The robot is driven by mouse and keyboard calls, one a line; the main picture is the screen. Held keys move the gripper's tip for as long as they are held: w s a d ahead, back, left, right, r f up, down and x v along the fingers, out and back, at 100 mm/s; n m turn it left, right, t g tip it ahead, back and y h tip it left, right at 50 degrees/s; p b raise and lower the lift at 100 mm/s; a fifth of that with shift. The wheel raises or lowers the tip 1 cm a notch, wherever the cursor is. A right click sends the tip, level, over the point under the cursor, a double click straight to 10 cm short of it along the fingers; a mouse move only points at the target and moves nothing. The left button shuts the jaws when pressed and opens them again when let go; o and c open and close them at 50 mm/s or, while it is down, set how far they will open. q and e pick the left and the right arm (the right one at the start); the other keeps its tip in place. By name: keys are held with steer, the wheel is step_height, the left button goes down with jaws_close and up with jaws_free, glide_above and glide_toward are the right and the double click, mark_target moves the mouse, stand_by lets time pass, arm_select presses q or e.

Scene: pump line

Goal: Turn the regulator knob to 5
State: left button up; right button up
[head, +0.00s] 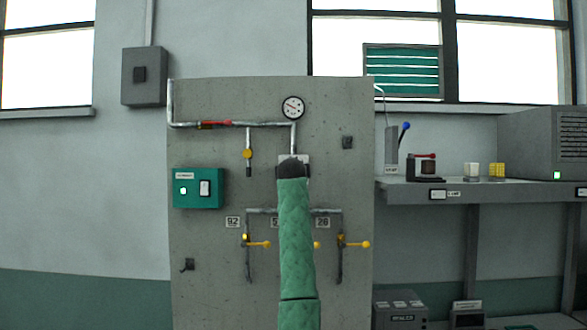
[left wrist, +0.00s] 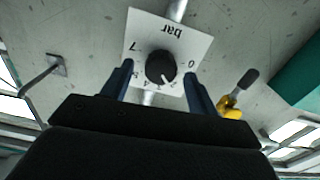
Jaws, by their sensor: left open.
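The black regulator knob (left wrist: 161,67) sits on a white scale plate (left wrist: 143,28) marked "bar", which appears upside down in the left wrist view. A 7 is at the plate's left and a 0 at its right; the small numerals between are partly hidden. The knob's white mark points down and slightly right in that view. My left gripper (left wrist: 158,70) is open, one finger on each side of the knob; I cannot tell whether they touch it. In the head view my green-sleeved left arm hides the knob, and the plate (head: 304,159) shows only partly. My right gripper is not in view.
A round gauge (head: 292,107) is above the plate. A yellow-handled valve (head: 247,154) is left of it, and a green switch box (head: 198,188) farther left. Yellow lever valves (head: 354,243) are below. A shelf (head: 410,190) with small items stands right of the panel.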

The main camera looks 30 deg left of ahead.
arm_select(q)
steer(key=shift+w+a, duration=0.35)
steer(key=shift+w, duration=0.05)
steer(key=c, duration=1)
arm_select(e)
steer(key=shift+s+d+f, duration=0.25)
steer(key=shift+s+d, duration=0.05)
arm_select(q)
steer(key=shift+m, duration=0.3)
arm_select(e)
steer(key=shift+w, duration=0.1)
arm_select(q)
steer(key=shift+m+p, duration=0.5)
steer(key=shift+m, duration=8.2)
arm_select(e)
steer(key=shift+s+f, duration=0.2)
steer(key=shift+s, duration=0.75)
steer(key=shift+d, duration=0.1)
